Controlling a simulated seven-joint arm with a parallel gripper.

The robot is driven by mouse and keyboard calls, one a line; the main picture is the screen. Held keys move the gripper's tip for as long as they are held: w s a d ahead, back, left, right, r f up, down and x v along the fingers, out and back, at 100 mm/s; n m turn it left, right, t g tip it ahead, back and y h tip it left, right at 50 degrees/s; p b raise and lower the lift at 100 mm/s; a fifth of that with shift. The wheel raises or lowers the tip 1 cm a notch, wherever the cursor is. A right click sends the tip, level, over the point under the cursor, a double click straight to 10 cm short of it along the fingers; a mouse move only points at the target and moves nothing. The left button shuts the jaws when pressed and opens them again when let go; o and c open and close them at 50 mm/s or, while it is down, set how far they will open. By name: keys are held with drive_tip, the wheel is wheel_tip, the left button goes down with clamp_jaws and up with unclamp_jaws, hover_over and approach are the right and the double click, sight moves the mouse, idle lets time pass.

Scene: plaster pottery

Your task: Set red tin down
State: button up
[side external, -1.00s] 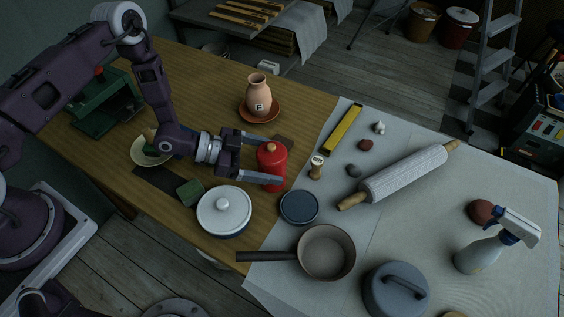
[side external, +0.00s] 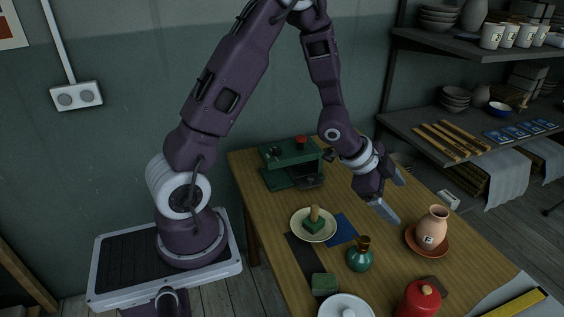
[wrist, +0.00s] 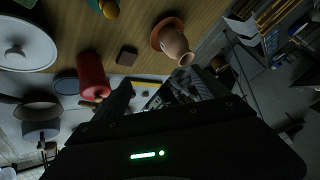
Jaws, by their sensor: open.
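The red tin (side external: 420,300) stands upright on the wooden table at the lower edge of the side view, partly cut off by the frame. Its knob is on top. It also shows in the wrist view (wrist: 92,74), tilted by the camera's angle. My gripper (side external: 392,193) is open and empty, raised above the table, well apart from the tin, on its far side in the side view. Its fingers also show dark in the wrist view (wrist: 170,90). A small dark square (side external: 434,286) lies beside the tin.
A terracotta vase (side external: 433,227) stands on a saucer. A teal bottle (side external: 360,257), a white-lidded pot (side external: 345,306), a green sponge (side external: 324,285), a plate (side external: 300,228) and a green machine (side external: 290,158) are on the table (side external: 465,260). Shelves (side external: 450,100) stand behind.

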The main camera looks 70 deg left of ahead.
drive_tip(key=s+a+r+n+y, duration=0.2)
drive_tip(key=s+r, duration=0.1)
drive_tip(key=r, duration=0.3)
drive_tip(key=s+a+r+n+y, duration=0.1)
drive_tip(key=s+r+n+y, duration=0.1)
drive_tip(key=s+r, duration=0.3)
drive_tip(key=s+d+r+n+g, duration=0.1)
drive_tip(key=s+d+r+n, duration=0.1)
drive_tip(key=s, duration=0.8)
drive_tip(key=s+d+r+n+g+h, duration=0.1)
drive_tip(key=s+d+r+n, duration=0.2)
drive_tip(key=s, duration=0.7)
wheel_tip(320, 180, up, 2)
drive_tip(key=shift+s, duration=0.15)
